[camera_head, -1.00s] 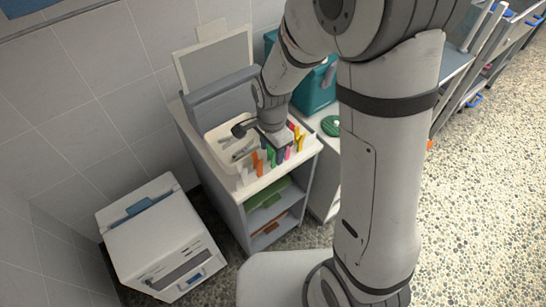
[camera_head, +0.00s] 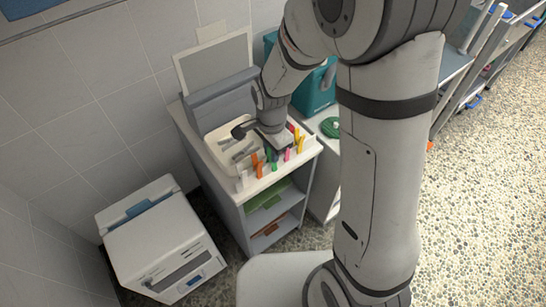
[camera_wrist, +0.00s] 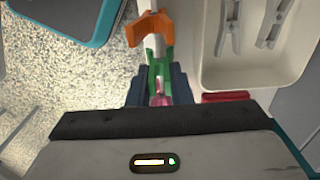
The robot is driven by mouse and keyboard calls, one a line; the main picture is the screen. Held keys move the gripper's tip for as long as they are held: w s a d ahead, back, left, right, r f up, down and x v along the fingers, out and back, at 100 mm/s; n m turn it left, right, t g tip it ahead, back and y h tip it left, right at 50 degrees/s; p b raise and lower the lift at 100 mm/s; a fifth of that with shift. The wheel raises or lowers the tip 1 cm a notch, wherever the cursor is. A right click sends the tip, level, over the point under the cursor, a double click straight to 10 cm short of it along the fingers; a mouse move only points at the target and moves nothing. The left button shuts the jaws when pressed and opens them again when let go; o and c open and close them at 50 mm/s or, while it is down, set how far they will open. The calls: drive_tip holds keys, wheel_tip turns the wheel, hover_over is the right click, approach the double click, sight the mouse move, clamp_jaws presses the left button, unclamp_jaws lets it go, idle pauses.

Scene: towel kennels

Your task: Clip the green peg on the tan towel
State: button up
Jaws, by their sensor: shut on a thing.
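The green peg (camera_wrist: 160,70) is between the dark blue fingers of my gripper (camera_wrist: 159,88) in the wrist view, and the fingers are shut on it. In the head view the green peg (camera_head: 272,155) shows small at my gripper (camera_head: 268,150), low over the row of pegs on the cart top. I cannot tell whether the peg still touches its holder. I cannot pick out a tan towel in either view.
An orange peg (camera_wrist: 152,34) stands just beyond the green one. A white tray (camera_wrist: 292,75) holds grey pegs. Below the cart top (camera_head: 262,182), shelves hold a green cloth (camera_head: 266,196) and a rust-brown one (camera_head: 268,229). A white box (camera_head: 160,235) stands left.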

clamp_jaws()
drive_tip(key=shift+r, duration=0.1)
wheel_tip(320, 180, up, 7)
drive_tip(key=p, duration=0.5)
drive_tip(key=shift+r+p, duration=0.15)
drive_tip(key=shift+p, duration=0.15)
